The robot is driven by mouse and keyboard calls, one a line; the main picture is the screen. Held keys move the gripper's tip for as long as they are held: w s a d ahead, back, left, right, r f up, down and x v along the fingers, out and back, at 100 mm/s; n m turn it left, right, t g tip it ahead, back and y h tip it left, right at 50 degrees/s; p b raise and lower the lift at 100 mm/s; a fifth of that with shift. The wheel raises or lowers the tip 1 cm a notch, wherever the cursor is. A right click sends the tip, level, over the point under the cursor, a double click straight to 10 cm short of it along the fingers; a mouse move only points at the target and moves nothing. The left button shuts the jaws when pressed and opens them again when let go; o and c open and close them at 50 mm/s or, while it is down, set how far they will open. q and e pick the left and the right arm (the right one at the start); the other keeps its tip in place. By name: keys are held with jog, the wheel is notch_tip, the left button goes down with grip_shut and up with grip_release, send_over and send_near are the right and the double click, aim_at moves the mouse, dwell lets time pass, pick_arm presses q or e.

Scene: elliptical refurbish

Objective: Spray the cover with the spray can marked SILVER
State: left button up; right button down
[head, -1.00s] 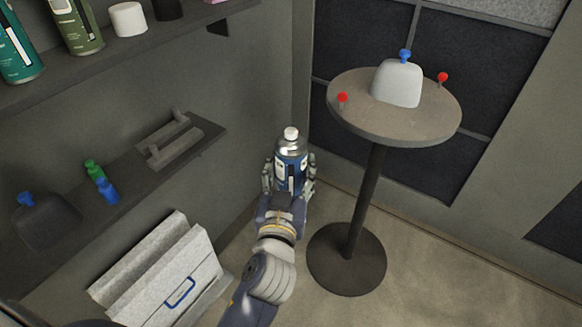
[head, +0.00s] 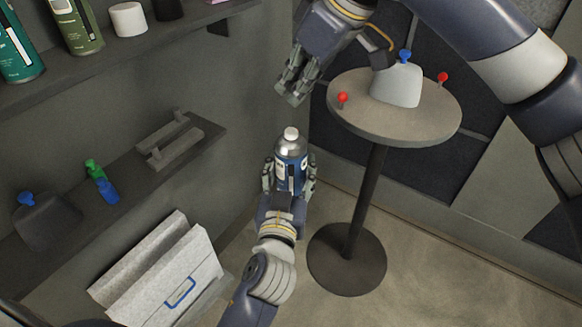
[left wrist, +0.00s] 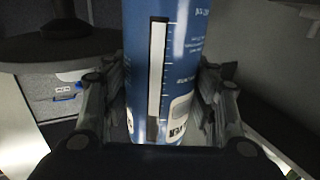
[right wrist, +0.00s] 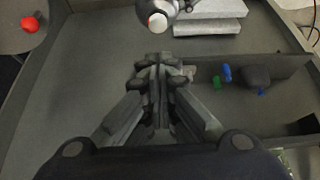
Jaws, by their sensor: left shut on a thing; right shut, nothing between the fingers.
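A blue and silver spray can (head: 291,165) with a white top (head: 291,133) stands upright in my left gripper (head: 289,178), which is shut on it. Its blue side fills the left wrist view (left wrist: 165,70); I cannot read the word SILVER on it. The pale rounded cover (head: 397,84), with a blue knob (head: 405,55), sits on a round table (head: 400,132). My right gripper (head: 291,97) is shut and empty, above the can and apart from it. In the right wrist view the can's top (right wrist: 157,22) shows just beyond the fingertips.
Two red-headed pins (head: 342,98) (head: 442,78) stand on the table. Shelves on the left hold several cans, a dark cover-like piece (head: 47,221) and small green and blue pieces (head: 107,190). A pale box (head: 170,285) is below. Open floor surrounds the table base (head: 346,262).

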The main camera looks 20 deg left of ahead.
aim_at(288, 129)
jog(key=shift+f, duration=2.5)
jog(key=shift+f, duration=0.1)
jog(key=shift+f, duration=0.85)
jog(key=shift+r, duration=2.55)
